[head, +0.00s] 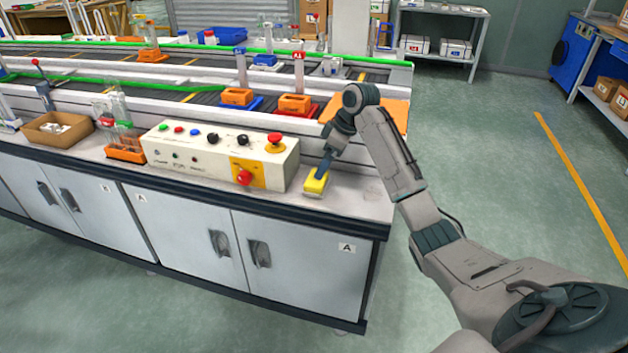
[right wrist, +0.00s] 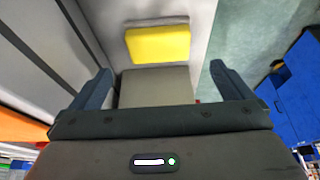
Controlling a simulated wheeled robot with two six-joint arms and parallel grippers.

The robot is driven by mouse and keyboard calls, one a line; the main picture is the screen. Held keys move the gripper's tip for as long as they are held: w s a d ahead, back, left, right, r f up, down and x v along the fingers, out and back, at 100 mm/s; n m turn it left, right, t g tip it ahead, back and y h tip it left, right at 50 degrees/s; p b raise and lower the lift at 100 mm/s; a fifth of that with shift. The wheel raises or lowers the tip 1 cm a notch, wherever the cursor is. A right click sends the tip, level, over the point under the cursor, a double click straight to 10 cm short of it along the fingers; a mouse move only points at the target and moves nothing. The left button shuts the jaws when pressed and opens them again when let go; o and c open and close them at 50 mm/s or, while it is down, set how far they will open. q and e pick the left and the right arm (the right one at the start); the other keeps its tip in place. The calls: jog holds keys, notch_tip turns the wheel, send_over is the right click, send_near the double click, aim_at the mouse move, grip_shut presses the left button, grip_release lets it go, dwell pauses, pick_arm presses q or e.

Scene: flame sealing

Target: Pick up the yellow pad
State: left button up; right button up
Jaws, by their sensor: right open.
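The yellow pad (head: 315,184) lies on the pale bench top near its front edge, right of the control box. In the right wrist view the pad (right wrist: 158,45) shows a yellow face with a grey strip along its far side. My right gripper (head: 318,168) points down close to the pad, and its fingers partly overlap the pad in the head view. In the right wrist view its two fingers (right wrist: 159,72) are wide apart, with the pad ahead of the tips. I cannot tell whether they touch it. My left gripper is not in view.
A control box (head: 220,155) with several buttons and a red emergency stop stands left of the pad. Behind are orange blocks (head: 295,104) on trays and a conveyor. A cardboard tray (head: 57,130) is at the far left. The bench top right of the pad is clear.

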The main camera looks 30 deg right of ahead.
jog(key=x, duration=0.3)
jog(key=shift+w+f, duration=0.1)
jog(key=shift+f, duration=0.1)
jog(key=x, duration=0.5)
jog(key=shift+r, duration=0.1)
jog(key=c, duration=0.9)
jog(key=shift+r, duration=0.5)
jog(key=v, duration=0.2)
jog(key=shift+a+r, duration=0.1)
jog(key=shift+r, duration=0.25)
jog(key=s, duration=0.9)
jog(key=s+d+r, duration=0.1)
jog(key=s, duration=0.3)
jog(key=shift+s+r, duration=0.15)
jog(key=shift+s, duration=0.15)
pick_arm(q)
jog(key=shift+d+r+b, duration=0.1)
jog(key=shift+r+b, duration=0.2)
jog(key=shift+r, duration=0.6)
pick_arm(e)
jog(key=shift+s+r, duration=0.1)
jog(key=shift+s, duration=0.85)
